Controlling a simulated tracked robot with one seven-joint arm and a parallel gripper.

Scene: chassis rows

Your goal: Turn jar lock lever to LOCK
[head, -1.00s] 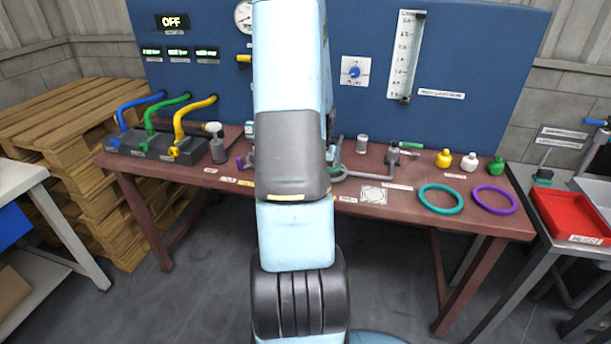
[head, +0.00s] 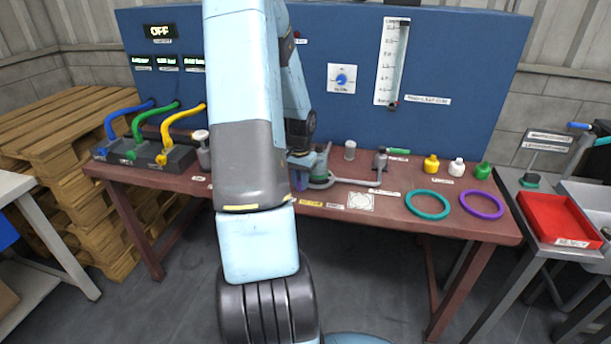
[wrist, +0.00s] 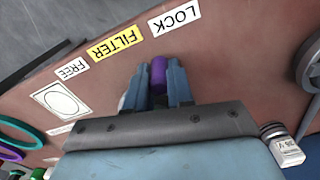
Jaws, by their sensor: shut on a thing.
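The purple lever handle (wrist: 158,74) shows between my fingertips in the wrist view. Its tip points at the table's front edge, just short of the left end of the white LOCK label (wrist: 175,19). The yellow FILTER label (wrist: 113,43) and the white FREE label (wrist: 71,68) lie to its left, all upside down. My gripper (wrist: 157,86) is shut on the purple handle, one finger on each side. The rest of the lever and the jar are hidden behind my gripper in the wrist view. In the head view my arm covers most of this spot.
A printed card (head: 360,202), a teal ring (head: 428,205) and a purple ring (head: 482,205) lie to the right on the table. Yellow, white and green bottles (head: 482,171) stand behind the rings. A grey pipe (head: 350,182) runs close by. A blue panel (head: 455,60) closes the back.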

